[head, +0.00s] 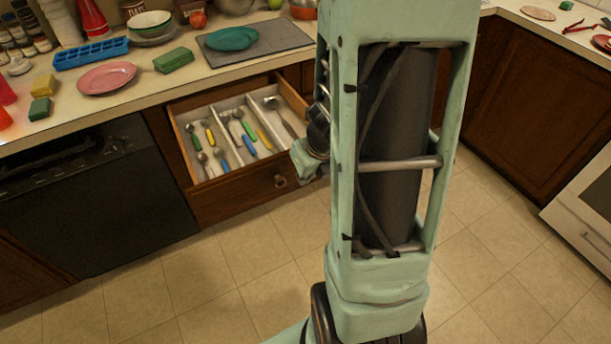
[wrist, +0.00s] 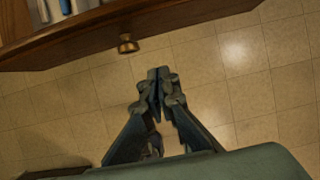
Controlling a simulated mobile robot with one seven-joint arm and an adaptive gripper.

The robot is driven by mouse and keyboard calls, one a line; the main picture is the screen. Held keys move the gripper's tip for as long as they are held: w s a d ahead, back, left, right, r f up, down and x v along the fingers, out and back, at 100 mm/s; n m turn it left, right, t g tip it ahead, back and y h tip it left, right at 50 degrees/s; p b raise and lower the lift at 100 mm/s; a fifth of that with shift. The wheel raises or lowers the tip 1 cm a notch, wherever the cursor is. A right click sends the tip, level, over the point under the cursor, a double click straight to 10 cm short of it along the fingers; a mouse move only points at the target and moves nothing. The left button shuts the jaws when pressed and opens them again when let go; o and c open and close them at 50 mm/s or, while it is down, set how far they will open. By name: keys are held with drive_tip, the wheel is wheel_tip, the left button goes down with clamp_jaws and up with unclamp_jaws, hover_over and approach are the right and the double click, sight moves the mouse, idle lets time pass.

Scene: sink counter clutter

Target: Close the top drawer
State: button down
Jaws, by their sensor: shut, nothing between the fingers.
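The top drawer (head: 235,197) stands pulled out below the counter, with a cutlery tray (head: 213,169) of spoons and colored-handled utensils inside. Its round brass knob (head: 280,181) is on the front face. In the wrist view the drawer front (wrist: 75,42) crosses the upper left, with the knob (wrist: 127,43) on it. My gripper (wrist: 158,75) is shut and empty, in front of the knob and apart from it in the picture. In the head view my arm's wrist is just right of the drawer, and the fingertips are hidden.
The counter (head: 140,95) above holds a pink plate (head: 106,77), a blue ice tray (head: 91,53), sponges and a teal plate (head: 232,38) on a grey mat (head: 275,37). A black dishwasher (head: 100,200) is left of the drawer. The tiled floor (head: 220,280) in front is clear.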

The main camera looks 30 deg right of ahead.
sight(294, 172)
drive_tip(key=shift+w+f+b, duration=0.3)
drive_tip(key=shift+w+f, duration=0.85)
drive_tip(key=shift+w, duration=0.35)
drive_tip(key=shift+w+f+b, duration=0.25)
drive_tip(key=shift+w+f, duration=0.9)
drive_tip(key=shift+w, duration=0.3)
drive_tip(key=shift+w, duration=0.1)
